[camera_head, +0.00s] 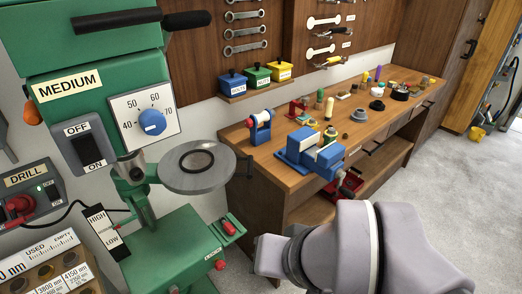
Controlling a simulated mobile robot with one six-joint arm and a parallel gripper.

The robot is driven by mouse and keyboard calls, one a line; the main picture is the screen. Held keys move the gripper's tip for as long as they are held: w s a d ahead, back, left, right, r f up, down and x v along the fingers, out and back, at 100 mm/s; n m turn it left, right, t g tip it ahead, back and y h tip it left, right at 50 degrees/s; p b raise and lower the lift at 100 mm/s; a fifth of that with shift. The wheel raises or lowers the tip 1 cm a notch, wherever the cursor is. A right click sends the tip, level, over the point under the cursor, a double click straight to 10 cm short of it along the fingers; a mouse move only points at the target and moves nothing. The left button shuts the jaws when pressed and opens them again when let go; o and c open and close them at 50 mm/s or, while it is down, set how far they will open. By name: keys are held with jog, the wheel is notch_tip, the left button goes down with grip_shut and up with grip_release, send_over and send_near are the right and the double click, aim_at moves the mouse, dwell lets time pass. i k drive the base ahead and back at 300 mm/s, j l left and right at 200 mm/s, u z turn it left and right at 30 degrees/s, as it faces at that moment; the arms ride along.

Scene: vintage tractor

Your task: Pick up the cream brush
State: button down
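I cannot make out a cream brush for certain in the head view. The wooden workbench (396,117) along the wall carries several small items, too small to tell apart. A small pale item (344,96) lies towards its back, but I cannot tell what it is. Grey links of my own arm fill the lower right, in front of the bench. My gripper itself is not in view.
A green drill machine (98,75) with a round grey table (197,167) stands close on the left. A blue vise (310,152) sits at the bench's near edge. Wrenches (245,47) hang on the wall. Grey floor (455,180) is clear at right.

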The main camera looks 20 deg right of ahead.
aim_at(328, 115)
jog(key=i+l+z, duration=0.1)
jog(key=i+l, duration=0.5)
jog(key=l, duration=0.35)
jog(key=i+l+z, duration=0.1)
jog(key=i+l, duration=0.55)
jog(key=l, duration=0.2)
jog(key=i+l+z, duration=0.15)
jog(key=i+l, duration=0.55)
jog(key=l, duration=0.15)
jog(key=i+j, duration=0.1)
jog(key=i, duration=0.1)
